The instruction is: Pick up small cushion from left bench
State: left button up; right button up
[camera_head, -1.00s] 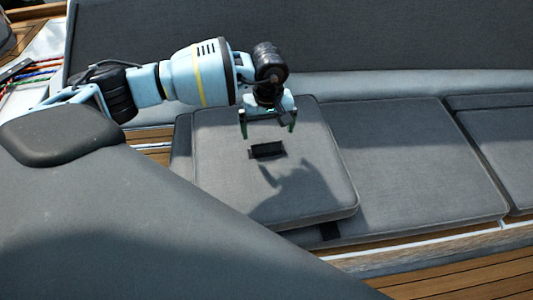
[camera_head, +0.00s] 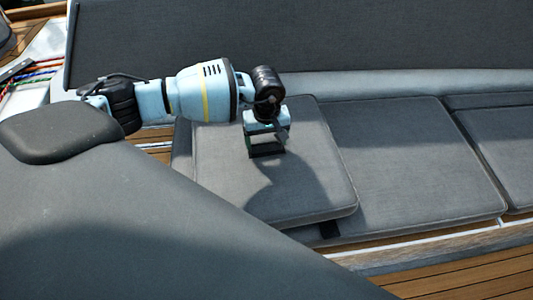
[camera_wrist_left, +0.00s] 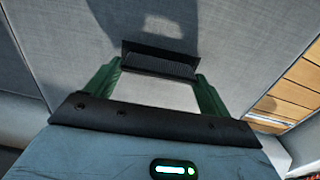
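The small cushion (camera_head: 310,185) is a grey square pad with a black strip-like handle (camera_head: 267,151) on its top. It lies flat on the left bench's long grey seat cushions. My left gripper (camera_head: 266,148) is just over the handle, pointing down. In the left wrist view its two green fingers (camera_wrist_left: 158,75) are apart, one by each end of the handle (camera_wrist_left: 160,62). I cannot tell whether they touch it. The fingers partly hide the handle in the head view. My right gripper is not in view.
Grey seat cushions (camera_head: 410,160) run along the bench to the right, with a grey backrest (camera_head: 400,35) behind. Wooden deck (camera_head: 460,275) lies at the lower right. A large dark grey surface fills the lower left. Coloured ropes (camera_head: 35,70) lie at the far left.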

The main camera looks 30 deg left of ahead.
pick_arm(q)
jog(key=shift+w+r, duration=0.1)
jog(key=c, duration=1.3)
jog(key=shift+c, duration=0.2)
